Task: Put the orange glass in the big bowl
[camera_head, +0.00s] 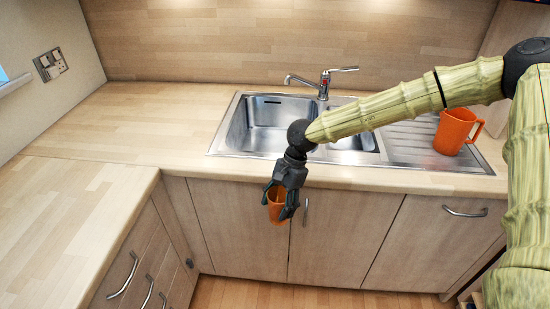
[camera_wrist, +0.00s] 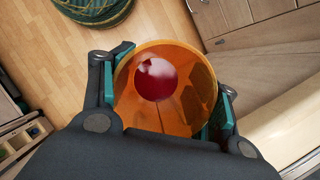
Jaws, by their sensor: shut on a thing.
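The orange glass (camera_head: 276,210) hangs in my gripper (camera_head: 283,200), in front of the cabinet doors and below the counter's front edge. In the wrist view the glass (camera_wrist: 190,72) sits between my two fingers, its round mouth facing the camera. A round dark red thing (camera_wrist: 156,79) shows within the mouth and appears to be inside the glass. The big bowl appears to be the larger left basin (camera_head: 265,140) of the steel sink. It looks empty where visible and lies behind my gripper, up on the counter; my wrist and forearm cover part of the sink.
An orange mug (camera_head: 455,131) stands on the sink's drainboard (camera_head: 405,150) at the right. The tap (camera_head: 324,82) rises behind the basins. The wooden counter (camera_head: 130,125) left of the sink is clear. A door handle (camera_head: 305,211) is close to my gripper.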

